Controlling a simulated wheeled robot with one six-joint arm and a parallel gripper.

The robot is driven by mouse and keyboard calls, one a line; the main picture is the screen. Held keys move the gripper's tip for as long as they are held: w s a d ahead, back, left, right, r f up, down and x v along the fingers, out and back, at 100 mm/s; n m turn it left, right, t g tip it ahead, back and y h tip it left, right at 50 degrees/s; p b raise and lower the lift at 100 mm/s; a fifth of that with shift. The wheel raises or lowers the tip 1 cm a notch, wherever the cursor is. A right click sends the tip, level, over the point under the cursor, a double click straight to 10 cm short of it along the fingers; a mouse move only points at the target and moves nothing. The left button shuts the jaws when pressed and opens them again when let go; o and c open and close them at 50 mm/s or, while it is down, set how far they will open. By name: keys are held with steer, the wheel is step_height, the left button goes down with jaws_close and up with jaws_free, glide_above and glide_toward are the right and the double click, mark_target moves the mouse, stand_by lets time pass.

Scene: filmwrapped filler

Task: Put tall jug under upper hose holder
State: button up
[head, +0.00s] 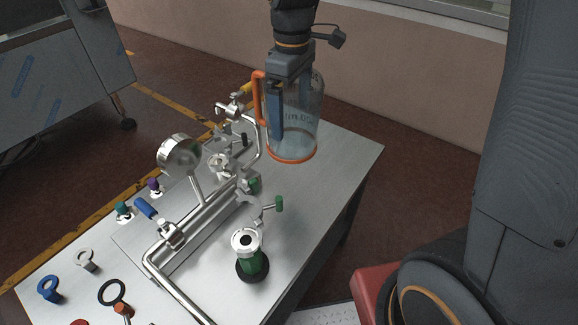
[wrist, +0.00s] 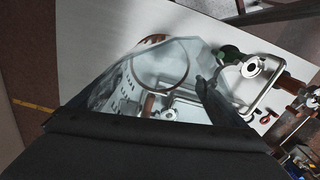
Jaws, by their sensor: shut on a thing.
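The tall jug (head: 304,128) is clear, with an orange handle on its left and an orange ring at its base. My gripper (head: 288,112) is shut on it from above, and one grey finger shows along its side. The jug looks roughly upright over the far end of the metal table; I cannot tell if its base touches the top. In the wrist view the clear jug (wrist: 140,80) fills the middle. A bent pipe with a yellow-handled fitting (head: 238,97) stands just left of the jug; I cannot tell for certain which part is the upper hose holder.
The metal table (head: 335,178) has free room at its right. A pipe assembly with a round gauge (head: 180,154) runs along its middle. A green and silver canister (head: 248,256) stands nearer. Loose rings, one black (head: 112,292), lie at the front left. A wall is behind.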

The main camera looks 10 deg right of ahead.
step_height(320, 180, down, 19)
steer(key=p, duration=0.3)
steer(key=shift+p, duration=0.3)
steer(key=shift+f, duration=0.1)
steer(key=o, duration=0.9)
